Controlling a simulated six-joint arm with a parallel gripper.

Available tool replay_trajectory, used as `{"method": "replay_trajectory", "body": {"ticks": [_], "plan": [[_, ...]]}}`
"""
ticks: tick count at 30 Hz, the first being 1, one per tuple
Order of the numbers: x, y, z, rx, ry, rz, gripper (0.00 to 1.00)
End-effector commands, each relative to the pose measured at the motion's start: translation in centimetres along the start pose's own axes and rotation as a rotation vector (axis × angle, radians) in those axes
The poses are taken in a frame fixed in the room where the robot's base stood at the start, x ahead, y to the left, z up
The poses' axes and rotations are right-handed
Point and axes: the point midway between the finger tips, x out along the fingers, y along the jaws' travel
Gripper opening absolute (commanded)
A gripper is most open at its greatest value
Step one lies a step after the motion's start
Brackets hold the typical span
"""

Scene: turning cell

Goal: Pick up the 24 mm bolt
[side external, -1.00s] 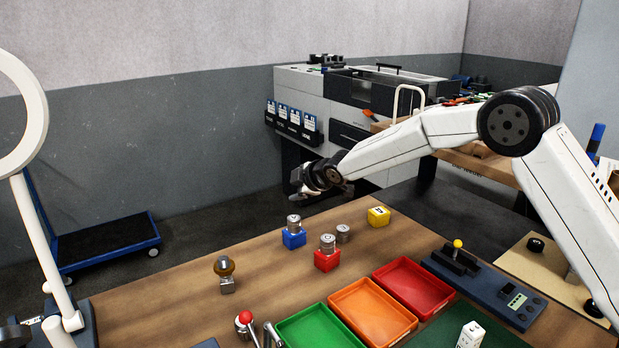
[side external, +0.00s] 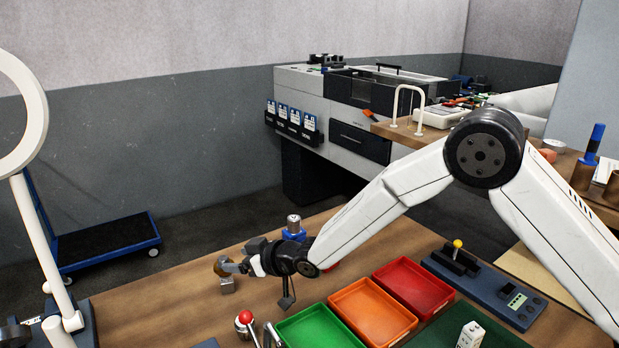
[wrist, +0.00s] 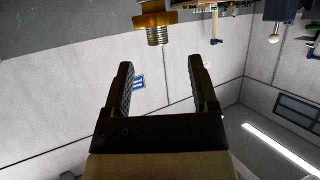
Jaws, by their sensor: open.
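A brass-coloured bolt (side external: 221,266) stands on a small grey metal block (side external: 227,286) at the left of the wooden bench in the side view. In the wrist view the bolt (wrist: 154,22) shows its wide brass head and threaded shank at the top edge, partly cut off by the frame. Its size cannot be read. My gripper (side external: 238,265) is low over the bench, just right of the bolt. In the wrist view my gripper (wrist: 160,63) has its two fingers spread with nothing between them, and the bolt lies beyond the fingertips, apart from them.
A blue block with a metal piece (side external: 293,228) stands behind my gripper; a red block (side external: 331,267) is mostly hidden. Green (side external: 318,331), orange (side external: 372,313) and red (side external: 413,287) trays lie to the right. A red-knobbed lever (side external: 245,317) stands in front.

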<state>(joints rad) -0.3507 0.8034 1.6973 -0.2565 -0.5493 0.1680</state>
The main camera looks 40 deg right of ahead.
Motion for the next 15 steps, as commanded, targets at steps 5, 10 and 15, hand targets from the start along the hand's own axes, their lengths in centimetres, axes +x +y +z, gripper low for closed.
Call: {"method": "replay_trajectory", "body": {"ticks": [5,10,15], "plan": [[1.0,0.0,0.0,-0.002,0.000,0.000,0.75],[2.1,0.0,0.0,-0.003,-0.001,0.000,0.75],[2.5,0.1,0.0,-0.003,-0.001,0.000,0.75]]}}
